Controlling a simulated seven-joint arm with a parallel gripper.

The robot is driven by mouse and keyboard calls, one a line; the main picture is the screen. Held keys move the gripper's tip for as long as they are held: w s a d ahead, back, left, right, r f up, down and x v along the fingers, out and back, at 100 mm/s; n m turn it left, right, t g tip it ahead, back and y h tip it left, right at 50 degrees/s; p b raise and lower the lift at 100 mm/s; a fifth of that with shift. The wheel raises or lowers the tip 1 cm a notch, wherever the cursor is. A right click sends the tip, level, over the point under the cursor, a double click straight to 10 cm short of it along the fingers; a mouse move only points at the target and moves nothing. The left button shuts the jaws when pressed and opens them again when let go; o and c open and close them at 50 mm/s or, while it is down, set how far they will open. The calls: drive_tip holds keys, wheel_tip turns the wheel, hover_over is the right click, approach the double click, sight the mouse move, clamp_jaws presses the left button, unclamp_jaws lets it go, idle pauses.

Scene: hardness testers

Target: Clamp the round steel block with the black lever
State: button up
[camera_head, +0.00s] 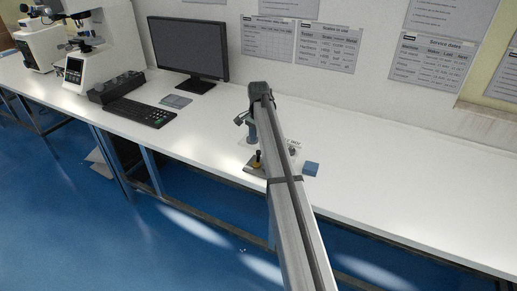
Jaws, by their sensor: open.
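A small device with a flat metal base (254,168) stands near the front edge of the table, left of the grey beam of my arm. A small upright black and yellow part (258,158) rises from this base. It may be the black lever, but it is too small to tell its position. I cannot make out the round steel block; the arm beam covers much of this spot. My gripper cannot be made out, and the beam may hide it. A blue-grey upright part with a dark piece at its top (240,119) shows just left of the beam.
A blue block (311,169) lies right of the beam. The long white table (410,200) is clear to the right. To the left are a keyboard (142,112), a monitor (188,50), a black control box (116,88) and white testers (90,60). A wall stands behind.

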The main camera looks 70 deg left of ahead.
sight(259, 151)
drive_tip(key=shift+f, duration=2.4)
clamp_jaws()
